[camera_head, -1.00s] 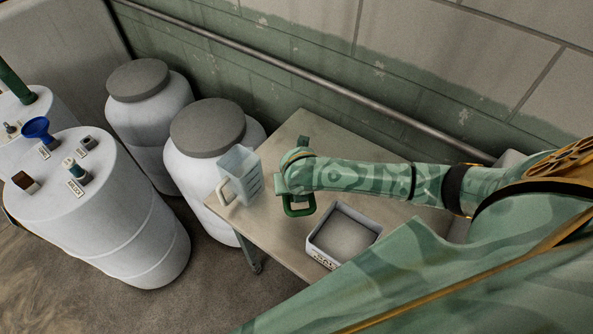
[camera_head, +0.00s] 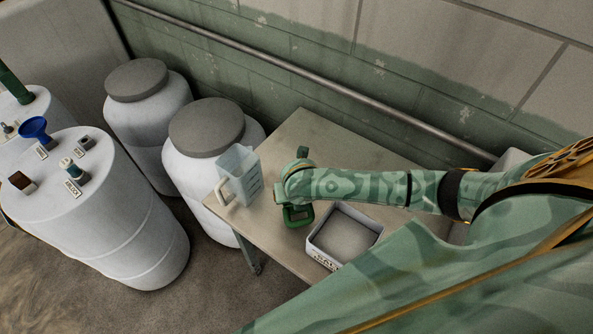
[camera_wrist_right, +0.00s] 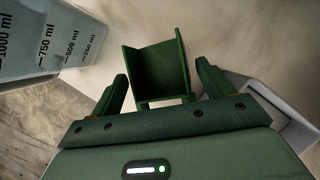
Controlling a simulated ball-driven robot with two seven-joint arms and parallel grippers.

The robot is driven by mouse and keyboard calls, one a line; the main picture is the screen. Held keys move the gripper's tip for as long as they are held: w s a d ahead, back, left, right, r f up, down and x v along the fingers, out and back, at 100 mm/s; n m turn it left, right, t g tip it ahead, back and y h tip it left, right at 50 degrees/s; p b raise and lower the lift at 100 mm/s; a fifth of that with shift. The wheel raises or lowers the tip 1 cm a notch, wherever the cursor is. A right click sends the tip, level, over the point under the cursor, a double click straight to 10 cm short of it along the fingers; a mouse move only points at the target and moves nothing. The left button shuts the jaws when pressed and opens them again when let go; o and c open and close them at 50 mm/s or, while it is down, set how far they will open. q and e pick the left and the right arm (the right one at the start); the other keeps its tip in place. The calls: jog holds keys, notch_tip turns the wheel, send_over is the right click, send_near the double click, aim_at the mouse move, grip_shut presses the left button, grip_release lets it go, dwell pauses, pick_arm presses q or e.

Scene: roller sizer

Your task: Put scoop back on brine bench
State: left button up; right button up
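The green scoop (camera_wrist_right: 158,72) shows in the right wrist view, its open box-shaped bowl just beyond my right gripper (camera_wrist_right: 162,78). The gripper's two fingers are spread on either side of the scoop's near end, with gaps visible, so it looks open. In the head view the scoop (camera_head: 298,216) is over the bench (camera_head: 313,130), between a clear jug and a white tray, partly hidden by my right wrist. It appears to be on the bench top, but contact is hard to see. My left gripper is not in view.
The clear measuring jug (camera_head: 238,178) stands left of the scoop on the bench edge. The white tray (camera_head: 344,235) is close on its right. Lidded white barrels (camera_head: 207,150) and drums (camera_head: 110,215) stand left. The back of the bench is clear.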

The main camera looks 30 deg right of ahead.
jog(key=p+v, duration=0.5)
jog(key=v, duration=0.8)
jog(key=shift+w+r, duration=0.15)
jog(key=shift+d, duration=0.1)
